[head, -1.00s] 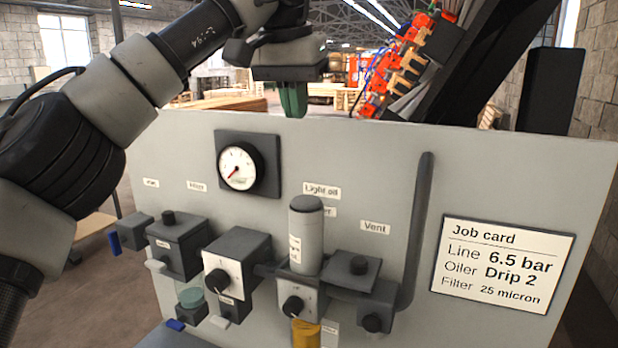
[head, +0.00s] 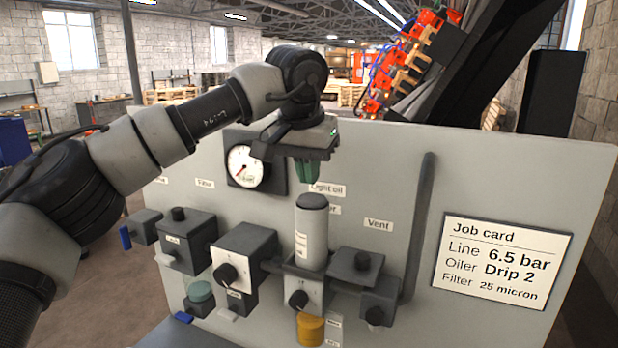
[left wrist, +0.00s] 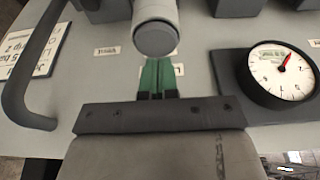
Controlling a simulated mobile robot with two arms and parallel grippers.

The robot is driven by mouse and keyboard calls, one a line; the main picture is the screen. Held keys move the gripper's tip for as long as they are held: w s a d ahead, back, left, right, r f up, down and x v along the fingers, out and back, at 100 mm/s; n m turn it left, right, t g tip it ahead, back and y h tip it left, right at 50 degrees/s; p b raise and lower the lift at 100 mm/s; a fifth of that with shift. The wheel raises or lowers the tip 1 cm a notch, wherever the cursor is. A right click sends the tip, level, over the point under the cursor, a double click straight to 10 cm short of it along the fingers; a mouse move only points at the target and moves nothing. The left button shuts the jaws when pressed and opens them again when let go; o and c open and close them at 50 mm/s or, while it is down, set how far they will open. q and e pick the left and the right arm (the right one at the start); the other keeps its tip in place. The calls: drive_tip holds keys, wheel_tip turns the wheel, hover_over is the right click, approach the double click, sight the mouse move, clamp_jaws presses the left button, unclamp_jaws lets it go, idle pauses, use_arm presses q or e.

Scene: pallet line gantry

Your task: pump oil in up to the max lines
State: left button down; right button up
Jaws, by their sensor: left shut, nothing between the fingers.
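The oil container (head: 312,232), a pale cylinder with a dark cap, stands upright on the oiler block (head: 303,283) under the "Light oil" label. It also shows in the left wrist view (left wrist: 156,32). A yellow bowl (head: 310,329) hangs below the block. The filter unit (head: 245,258) with a knob is to its left. My left gripper (head: 307,171) has green fingers, shut and empty, pointing down just above the capped top. In the left wrist view the fingers (left wrist: 157,78) are close to the cap, apparently apart from it. My right gripper is out of view. No max line is legible.
The grey panel (head: 500,180) carries a gauge (head: 245,166), a shut-off block with a blue lever (head: 140,230), a vent unit (head: 378,302), a dark vertical pipe (head: 418,230) and a job card (head: 501,262).

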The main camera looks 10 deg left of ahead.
sight(310, 199)
use_arm(q)
wheel_tip(310, 199, down, 2)
drive_tip(key=shift+f, duration=0.1)
drive_tip(key=shift+s, duration=0.1)
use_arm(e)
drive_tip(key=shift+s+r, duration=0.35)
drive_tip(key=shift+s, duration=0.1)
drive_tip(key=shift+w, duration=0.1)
use_arm(q)
drive_tip(key=shift+f, duration=0.95)
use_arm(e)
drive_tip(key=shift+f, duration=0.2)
use_arm(q)
drive_tip(key=shift+s+f, duration=0.1)
drive_tip(key=shift+f, duration=0.05)
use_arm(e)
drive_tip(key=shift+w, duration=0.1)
